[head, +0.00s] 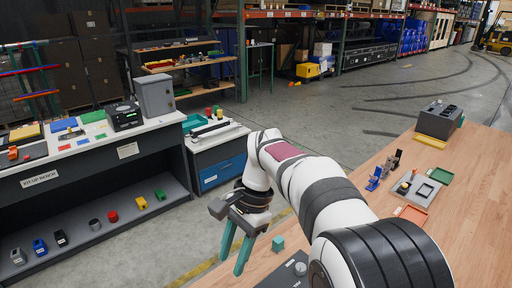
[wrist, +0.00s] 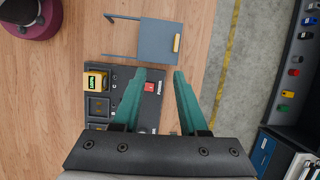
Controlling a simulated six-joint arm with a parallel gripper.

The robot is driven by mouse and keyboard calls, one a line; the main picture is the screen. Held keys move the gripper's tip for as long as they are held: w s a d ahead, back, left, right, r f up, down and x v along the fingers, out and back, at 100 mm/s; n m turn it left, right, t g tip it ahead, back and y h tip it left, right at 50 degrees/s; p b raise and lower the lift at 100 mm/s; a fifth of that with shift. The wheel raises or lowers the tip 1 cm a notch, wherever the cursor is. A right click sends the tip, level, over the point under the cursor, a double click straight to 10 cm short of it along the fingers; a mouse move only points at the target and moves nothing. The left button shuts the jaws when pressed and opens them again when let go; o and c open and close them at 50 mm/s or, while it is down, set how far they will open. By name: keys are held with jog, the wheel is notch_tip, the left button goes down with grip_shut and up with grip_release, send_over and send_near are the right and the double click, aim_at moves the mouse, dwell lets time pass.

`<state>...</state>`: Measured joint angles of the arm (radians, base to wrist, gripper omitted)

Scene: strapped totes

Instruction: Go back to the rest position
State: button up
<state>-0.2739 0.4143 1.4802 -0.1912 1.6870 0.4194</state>
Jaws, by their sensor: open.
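My gripper (head: 232,263) hangs at the left edge of the wooden table in the head view, its two teal fingers pointing down. In the wrist view my gripper (wrist: 160,74) has its fingers spread apart with nothing between the tips. A blue-grey flat piece (wrist: 158,42) with a yellow bar lies beyond the fingertips.
A tray (head: 416,190), blue holder (head: 374,179) and dark grey box (head: 439,121) stand farther right. A workbench (head: 90,155) stands left across an open floor gap.

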jog(key=s+d+r+n+t, duration=0.1)
jog(key=s+d+r, duration=0.1)
jog(key=s+d, duration=0.8)
jog(key=s+d+f+n, duration=0.1)
jog(key=s+d+f, duration=0.1)
jog(key=s, duration=0.4)
jog(key=s+d+f+t+h, duration=0.1)
jog(key=s+d+f, duration=0.1)
jog(key=s, duration=0.5)
jog(key=shift+f+n, duration=0.4)
jog(key=shift+f, duration=0.15)
